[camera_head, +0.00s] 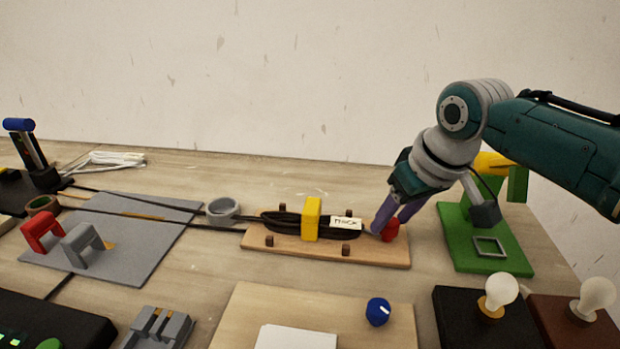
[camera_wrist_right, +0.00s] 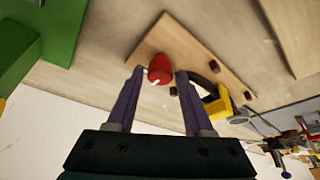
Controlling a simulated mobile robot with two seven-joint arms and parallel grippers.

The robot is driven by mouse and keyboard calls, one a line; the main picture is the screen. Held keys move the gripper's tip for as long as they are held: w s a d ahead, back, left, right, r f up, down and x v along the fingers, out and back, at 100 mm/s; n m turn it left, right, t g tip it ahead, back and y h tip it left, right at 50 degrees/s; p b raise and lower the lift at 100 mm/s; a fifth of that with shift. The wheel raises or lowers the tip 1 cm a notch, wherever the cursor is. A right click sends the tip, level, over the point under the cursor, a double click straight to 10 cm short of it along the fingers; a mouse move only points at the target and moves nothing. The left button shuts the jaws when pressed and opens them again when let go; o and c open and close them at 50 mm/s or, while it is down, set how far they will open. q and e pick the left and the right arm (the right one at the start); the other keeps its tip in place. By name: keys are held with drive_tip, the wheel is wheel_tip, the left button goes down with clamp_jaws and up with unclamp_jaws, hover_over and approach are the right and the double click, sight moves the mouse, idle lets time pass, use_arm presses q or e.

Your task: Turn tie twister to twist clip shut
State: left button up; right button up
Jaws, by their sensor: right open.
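A wooden board (camera_head: 375,254) with short brown pegs lies mid-table and bears a bundle of black cable (camera_head: 283,221). A yellow clip (camera_head: 312,219) stands around the bundle, and it also shows in the right wrist view (camera_wrist_right: 217,106). A red knob (camera_head: 391,230), which looks like the tie twister, sits at the board's right end. My right gripper (camera_head: 387,217) points down at the knob with its purple fingers apart. In the right wrist view the red knob (camera_wrist_right: 160,66) lies between the fingertips, with no clear grip on it. My left gripper is out of view.
A white label (camera_head: 346,223) lies by the cable. A green stand (camera_head: 487,240) is to the right, and bulbs (camera_head: 500,291) stand in front of it. A blue knob (camera_head: 378,311) sits on a nearer board. A tape roll (camera_head: 223,211) and grey plate (camera_head: 120,262) are left.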

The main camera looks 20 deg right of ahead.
drive_tip(key=shift+w+f, duration=0.1)
drive_tip(key=shift+f, duration=0.1)
clamp_jaws()
idle(0.4)
